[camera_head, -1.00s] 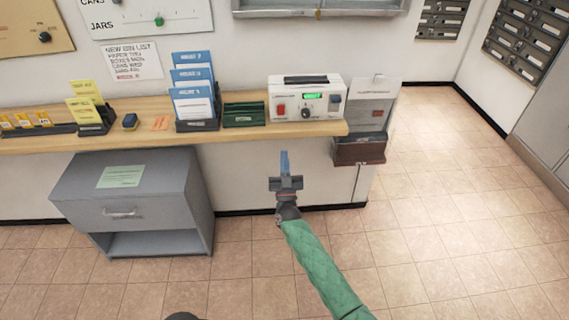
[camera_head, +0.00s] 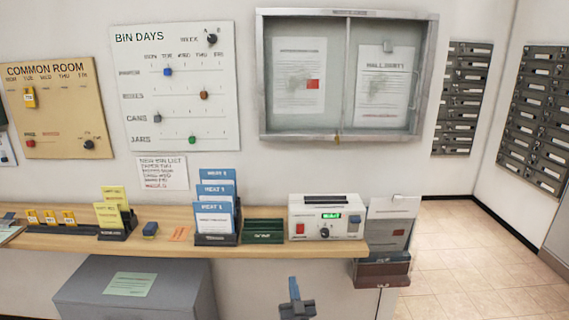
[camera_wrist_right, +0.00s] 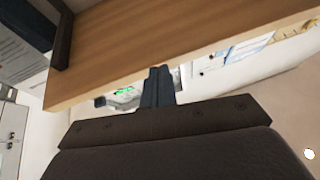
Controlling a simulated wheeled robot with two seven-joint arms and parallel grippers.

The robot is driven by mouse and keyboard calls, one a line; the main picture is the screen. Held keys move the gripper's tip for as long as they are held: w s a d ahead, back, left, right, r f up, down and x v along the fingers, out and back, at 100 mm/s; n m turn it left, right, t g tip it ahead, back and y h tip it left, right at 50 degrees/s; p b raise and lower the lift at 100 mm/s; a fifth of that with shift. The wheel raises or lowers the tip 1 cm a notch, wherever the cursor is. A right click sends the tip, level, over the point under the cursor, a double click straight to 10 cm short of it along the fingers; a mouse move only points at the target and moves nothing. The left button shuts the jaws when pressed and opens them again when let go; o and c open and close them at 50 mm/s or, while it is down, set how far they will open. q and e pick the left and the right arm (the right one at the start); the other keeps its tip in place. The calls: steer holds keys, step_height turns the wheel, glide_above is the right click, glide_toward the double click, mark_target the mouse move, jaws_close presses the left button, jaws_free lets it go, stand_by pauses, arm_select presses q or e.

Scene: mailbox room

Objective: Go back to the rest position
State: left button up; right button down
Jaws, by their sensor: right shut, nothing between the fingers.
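My right gripper (camera_head: 295,292) shows at the bottom of the head view, in front of the wall below the shelf and apart from it. Its fingers point up and are shut with nothing between them. In the right wrist view the closed fingers (camera_wrist_right: 158,84) stand close together, with the wooden shelf (camera_wrist_right: 170,40) edge above them. My right arm is mostly below the head picture. My left gripper is in neither view.
The wooden shelf (camera_head: 270,246) carries a white device (camera_head: 326,218) with a green display, blue cards (camera_head: 214,216) and yellow cards (camera_head: 110,216). A grey cabinet (camera_head: 180,285) stands below left. A brown holder (camera_head: 382,272) hangs at the shelf's right end. Floor (camera_head: 470,250) is clear at right.

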steer(key=a+f+n+g+y, duration=0.2)
steer(key=a+n+g+y, duration=0.2)
steer(key=a+g, duration=0.45)
steer(key=s+d+m+g+h, duration=0.15)
steer(key=s+d+g, duration=0.35)
steer(key=s, duration=0.6)
steer(key=s+d+g+h, duration=0.2)
steer(key=s+d+h, duration=0.1)
steer(key=s+d, duration=0.65)
steer(key=s+d+m+g+h, duration=0.15)
steer(key=s+d+g, duration=0.25)
steer(key=s, duration=0.9)
steer(key=s+d+f+g, duration=0.1)
steer(key=s+f, duration=0.3)
steer(key=s, duration=0.5)
steer(key=s+d+f+g, duration=0.1)
steer(key=s+d+f, duration=0.1)
steer(key=s, duration=0.7)
steer(key=shift+f+m+h, duration=0.3)
steer(key=shift+f, duration=0.6)
steer(key=shift+a+g, duration=0.1)
steer(key=shift+g, duration=0.15)
